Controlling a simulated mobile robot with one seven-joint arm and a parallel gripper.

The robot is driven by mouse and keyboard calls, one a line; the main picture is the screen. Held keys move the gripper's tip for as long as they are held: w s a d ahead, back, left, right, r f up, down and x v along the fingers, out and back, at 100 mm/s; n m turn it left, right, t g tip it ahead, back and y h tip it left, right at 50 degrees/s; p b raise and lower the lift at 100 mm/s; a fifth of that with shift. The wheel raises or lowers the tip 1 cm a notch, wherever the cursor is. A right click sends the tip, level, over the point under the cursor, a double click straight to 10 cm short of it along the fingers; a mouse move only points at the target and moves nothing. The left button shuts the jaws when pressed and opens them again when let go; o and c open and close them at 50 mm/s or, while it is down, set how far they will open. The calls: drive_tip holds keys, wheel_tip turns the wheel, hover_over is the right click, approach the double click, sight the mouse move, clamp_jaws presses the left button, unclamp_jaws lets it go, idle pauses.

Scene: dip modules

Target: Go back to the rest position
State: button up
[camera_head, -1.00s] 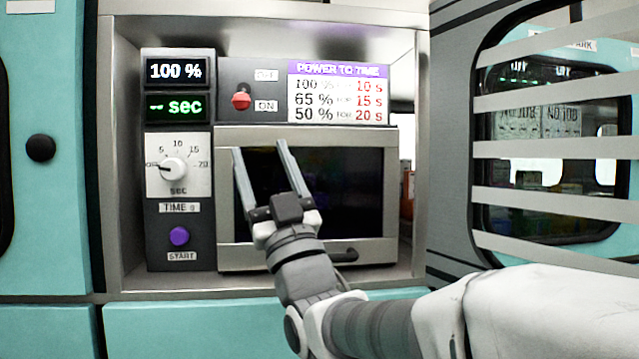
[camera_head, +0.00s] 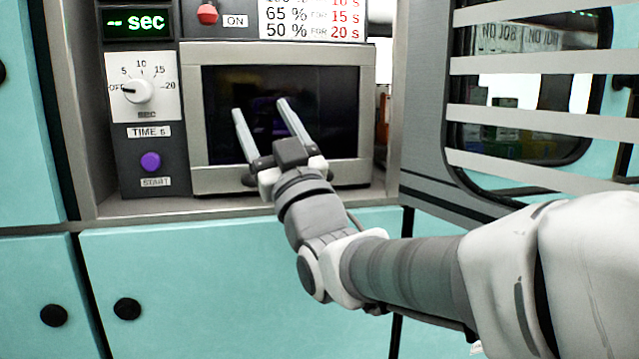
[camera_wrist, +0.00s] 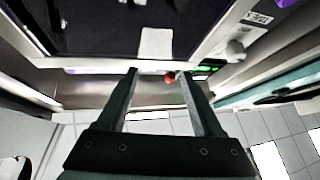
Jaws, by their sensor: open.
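My gripper (camera_head: 264,122) is open and empty in front of the dark window of the microwave-like unit (camera_head: 190,110) in the head view. Its two long fingers are apart and point up towards that window. My arm reaches in from the lower right. In the wrist view my gripper (camera_wrist: 160,72) also shows open, with nothing between its fingers.
Left of the door are a time dial (camera_head: 138,90), a purple start button (camera_head: 151,162) and a "-- sec" display (camera_head: 138,22). A red switch (camera_head: 207,13) sits above. Teal cabinets (camera_head: 230,280) lie below, and a striped window panel (camera_head: 540,100) stands at right.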

drive_tip(key=s+d+f+m+g+h, duration=0.25)
drive_tip(key=d+f+g+h, duration=0.2)
drive_tip(key=d+f, duration=0.35)
drive_tip(key=s+d+f+m+g+h, duration=0.1)
drive_tip(key=d+f+m+g+h, duration=0.2)
drive_tip(key=d+f+h, duration=0.55)
drive_tip(key=s+d+f+m+g, duration=0.2)
drive_tip(key=s+d+f+g, duration=0.15)
drive_tip(key=s+f, duration=0.4)
drive_tip(key=s+d+f+m+g, duration=0.1)
drive_tip(key=s+d+f+g, duration=0.1)
drive_tip(key=s+f+g, duration=0.45)
wheel_tip(320, 180, up, 25)
drive_tip(key=s+t+p, duration=0.1)
drive_tip(key=s+p, duration=0.2)
drive_tip(key=p, duration=2.2)
drive_tip(key=shift+y, duration=0.3)
drive_tip(key=shift+t, duration=0.25)
